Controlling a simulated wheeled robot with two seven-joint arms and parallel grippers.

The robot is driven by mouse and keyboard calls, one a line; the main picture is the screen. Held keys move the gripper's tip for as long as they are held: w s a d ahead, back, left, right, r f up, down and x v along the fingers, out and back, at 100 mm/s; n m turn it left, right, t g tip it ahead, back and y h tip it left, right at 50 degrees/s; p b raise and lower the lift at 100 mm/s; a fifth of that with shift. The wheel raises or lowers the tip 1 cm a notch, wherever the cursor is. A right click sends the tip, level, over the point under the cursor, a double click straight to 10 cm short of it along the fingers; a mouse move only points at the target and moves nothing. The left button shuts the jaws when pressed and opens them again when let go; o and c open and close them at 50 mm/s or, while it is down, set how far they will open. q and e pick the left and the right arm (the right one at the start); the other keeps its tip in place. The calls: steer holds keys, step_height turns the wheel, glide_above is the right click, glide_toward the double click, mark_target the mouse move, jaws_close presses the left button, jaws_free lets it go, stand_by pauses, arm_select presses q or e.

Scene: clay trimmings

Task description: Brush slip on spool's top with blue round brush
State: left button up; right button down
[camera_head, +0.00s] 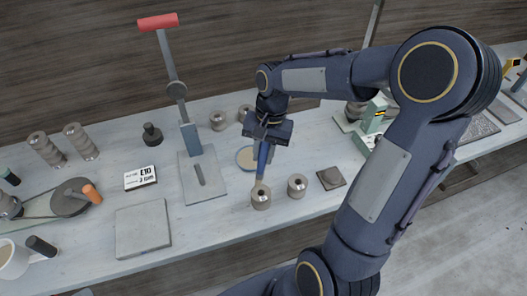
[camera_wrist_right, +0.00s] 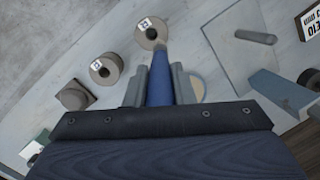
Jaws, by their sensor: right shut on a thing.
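My right gripper (camera_head: 264,143) is shut on the blue round brush (camera_head: 263,160), which points down with its tip at the top of a grey clay spool (camera_head: 261,202). In the right wrist view the blue brush (camera_wrist_right: 159,86) lies between the fingers. Its tip meets the near edge of the spool (camera_wrist_right: 143,40), which has a dark central hole and a small label; I cannot tell whether they touch. A round blue-rimmed dish with tan contents (camera_head: 243,157) is behind the brush, partly hidden by it. My left gripper is not in view.
A second labelled spool (camera_head: 297,187) stands just right, then a dark square block (camera_head: 331,178). A grey plate with a red-handled lever (camera_head: 158,22) stands left, near a price card (camera_head: 140,178) and a grey slab (camera_head: 142,230). More spools (camera_head: 218,121) stand behind.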

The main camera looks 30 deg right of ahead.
steer(key=shift+f, duration=0.4)
steer(key=shift+r, duration=0.1)
stand_by(0.4)
steer(key=shift+r, duration=0.3)
steer(key=shift+a, duration=0.1)
steer(key=shift+s+a, duration=0.2)
steer(key=shift+a, duration=0.3)
steer(key=shift+s+a, duration=0.15)
steer(key=shift+a, duration=0.35)
steer(key=shift+f, duration=0.4)
stand_by(0.4)
steer(key=shift+r, duration=0.15)
